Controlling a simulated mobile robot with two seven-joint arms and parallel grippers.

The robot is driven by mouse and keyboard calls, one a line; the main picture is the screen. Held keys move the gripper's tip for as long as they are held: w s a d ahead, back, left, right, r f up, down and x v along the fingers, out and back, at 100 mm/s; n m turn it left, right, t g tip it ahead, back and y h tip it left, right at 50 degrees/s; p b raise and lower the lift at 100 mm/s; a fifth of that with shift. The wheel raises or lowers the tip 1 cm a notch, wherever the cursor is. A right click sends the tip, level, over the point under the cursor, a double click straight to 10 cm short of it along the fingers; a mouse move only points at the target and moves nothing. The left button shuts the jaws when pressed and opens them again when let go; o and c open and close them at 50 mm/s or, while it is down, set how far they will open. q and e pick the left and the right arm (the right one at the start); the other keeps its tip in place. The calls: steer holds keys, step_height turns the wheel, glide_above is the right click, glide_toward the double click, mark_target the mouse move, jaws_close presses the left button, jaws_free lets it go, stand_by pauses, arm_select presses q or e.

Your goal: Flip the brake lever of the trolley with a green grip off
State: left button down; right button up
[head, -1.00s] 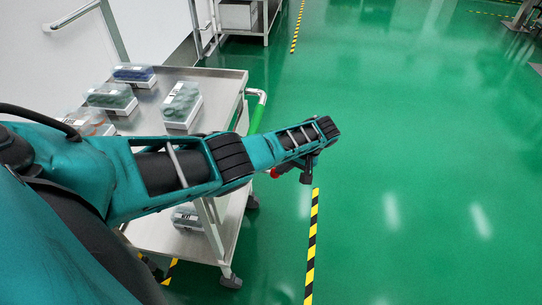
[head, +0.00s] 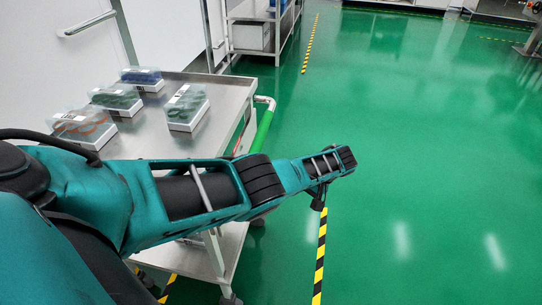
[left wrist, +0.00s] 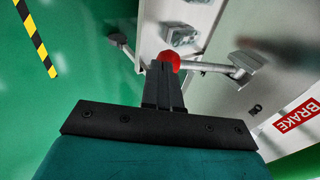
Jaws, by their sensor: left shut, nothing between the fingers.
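The trolley (head: 228,88) is a grey metal cart with a green grip (head: 264,131) on its right side in the head view. The brake lever (left wrist: 212,67) shows in the left wrist view as a grey rod with a red ball knob (left wrist: 170,58) and a hinge on the trolley's side. My left gripper (left wrist: 164,72) is shut and empty, its tips at the knob; I cannot tell whether they touch. In the head view the left gripper (head: 319,199) is small, and my arm hides the lever. My right gripper is not in view.
A red BRAKE label (left wrist: 299,117) is on the trolley's side. Several clear-lidded boxes (head: 188,108) stand on its top. A metal shelf (head: 288,22) stands behind. Yellow-black tape (head: 320,258) runs along the green floor, which is clear to the right.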

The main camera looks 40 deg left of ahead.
arm_select(q)
steer(key=shift+s+a+f+b, duration=0.15)
steer(key=shift+f+b, duration=0.3)
steer(key=shift+f, duration=0.35)
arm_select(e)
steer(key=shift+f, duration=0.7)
arm_select(q)
steer(key=shift+s+a+f, duration=0.1)
steer(key=shift+s+f, duration=0.05)
steer(key=shift+f, duration=0.05)
